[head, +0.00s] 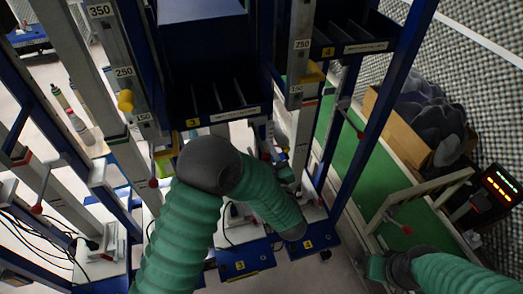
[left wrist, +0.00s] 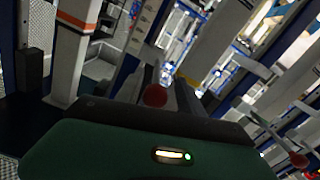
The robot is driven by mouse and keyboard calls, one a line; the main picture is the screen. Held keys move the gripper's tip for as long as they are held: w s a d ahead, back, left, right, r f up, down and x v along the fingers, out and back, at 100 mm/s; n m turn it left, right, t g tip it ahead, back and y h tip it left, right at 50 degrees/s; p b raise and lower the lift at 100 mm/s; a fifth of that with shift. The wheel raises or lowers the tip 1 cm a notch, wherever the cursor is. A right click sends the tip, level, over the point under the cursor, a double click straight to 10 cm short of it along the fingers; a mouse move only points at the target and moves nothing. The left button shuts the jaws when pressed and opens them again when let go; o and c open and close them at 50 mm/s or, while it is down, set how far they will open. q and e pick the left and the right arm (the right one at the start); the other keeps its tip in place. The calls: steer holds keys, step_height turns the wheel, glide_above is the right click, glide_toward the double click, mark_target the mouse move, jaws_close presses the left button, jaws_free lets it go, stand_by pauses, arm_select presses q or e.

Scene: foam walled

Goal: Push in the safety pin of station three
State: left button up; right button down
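In the left wrist view a red ball knob (left wrist: 155,95) stands just ahead of my left gripper (left wrist: 158,92), between two dark finger shapes that look apart. I take it for the safety pin of station three; contact and pin depth cannot be told. In the head view my left arm crosses station three, and my left gripper (head: 272,155) is small and partly hidden by the station frames. Station three shows its blue base plate marked 3 (head: 240,265). The knob near the gripper is not clear in the head view.
Blue bin 3 (head: 195,110) and blue bin 4 (head: 328,42) hang between upright posts. Another red knob (head: 153,183) is left of my arm. A green conveyor (head: 350,185) and a cardboard box (head: 400,125) with dark pieces stand at the right.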

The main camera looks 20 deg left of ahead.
arm_select(q)
steer(key=shift+d+r, duration=0.1)
steer(key=shift+d, duration=0.35)
steer(key=c, duration=0.7)
jaws_close()
steer(key=shift+a, duration=0.1)
